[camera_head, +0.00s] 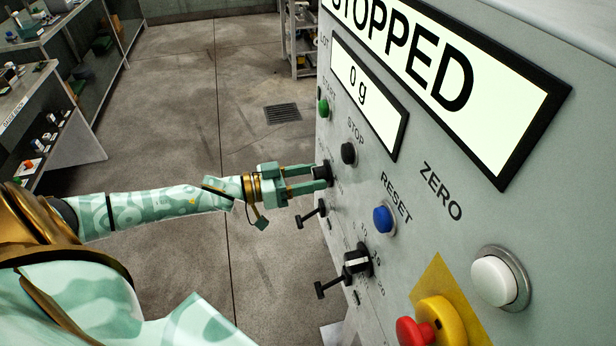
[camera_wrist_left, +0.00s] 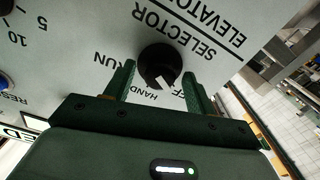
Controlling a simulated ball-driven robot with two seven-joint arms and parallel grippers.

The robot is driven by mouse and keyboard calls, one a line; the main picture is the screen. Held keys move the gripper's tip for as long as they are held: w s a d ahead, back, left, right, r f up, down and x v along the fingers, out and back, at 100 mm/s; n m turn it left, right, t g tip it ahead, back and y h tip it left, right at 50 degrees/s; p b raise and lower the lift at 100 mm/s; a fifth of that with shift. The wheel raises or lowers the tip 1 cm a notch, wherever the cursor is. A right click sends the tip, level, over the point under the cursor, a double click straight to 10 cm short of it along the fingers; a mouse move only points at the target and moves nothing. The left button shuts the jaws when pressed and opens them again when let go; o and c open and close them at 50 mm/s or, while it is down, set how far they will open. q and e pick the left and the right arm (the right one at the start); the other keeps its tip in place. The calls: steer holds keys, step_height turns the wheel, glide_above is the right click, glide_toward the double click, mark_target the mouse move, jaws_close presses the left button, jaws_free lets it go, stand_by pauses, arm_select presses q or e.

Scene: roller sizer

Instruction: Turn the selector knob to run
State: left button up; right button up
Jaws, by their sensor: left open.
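The selector knob (camera_wrist_left: 160,64) is round and black with a white pointer mark. In the left wrist view, which shows the panel upside down, it sits under the SELECTOR lettering, with RUN, HAND and a partly hidden OFF label around it. The white mark lies at the knob's lower edge, near the HAND and OFF labels. My left gripper (camera_wrist_left: 158,82) is open, with one finger on each side of the knob; I cannot tell whether they touch it. In the head view my left gripper (camera_head: 316,178) reaches the panel at the dark knob (camera_head: 323,172). My right gripper is out of view.
The grey panel holds a green button (camera_head: 323,108), a black button (camera_head: 348,153), a blue button (camera_head: 383,219), a white button (camera_head: 493,281) and a red emergency button (camera_head: 415,332). Another black knob (camera_head: 357,260) and small levers sit below my gripper. Open floor lies left.

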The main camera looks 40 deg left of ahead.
arm_select(q)
steer(key=c, duration=1)
